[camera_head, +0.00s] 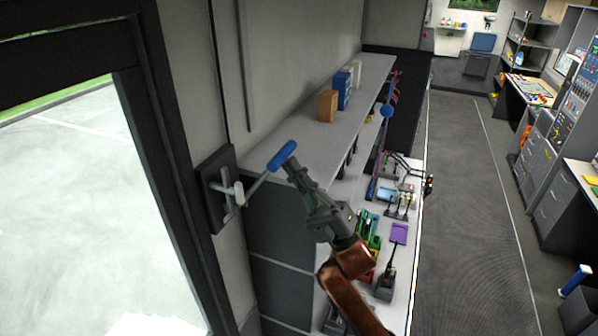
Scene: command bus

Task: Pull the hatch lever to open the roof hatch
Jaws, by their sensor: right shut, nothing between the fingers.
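The hatch lever has a blue handle (282,156) on a thin grey rod, fixed to a dark wall plate (217,188) beside the door frame. The rod sticks out from the plate to the upper right. My right gripper (290,168) is at the blue handle, its fingertips shut just below and right of it. Nothing shows between the fingers, and I cannot tell whether they touch the handle. My left gripper is not in view. The roof hatch is not in view.
A grey shelf (345,105) behind the lever carries a brown box (327,106) and a blue box (344,90). A lower counter with several tools, including a purple item (399,233), lies under my right arm. The aisle floor (475,190) is clear.

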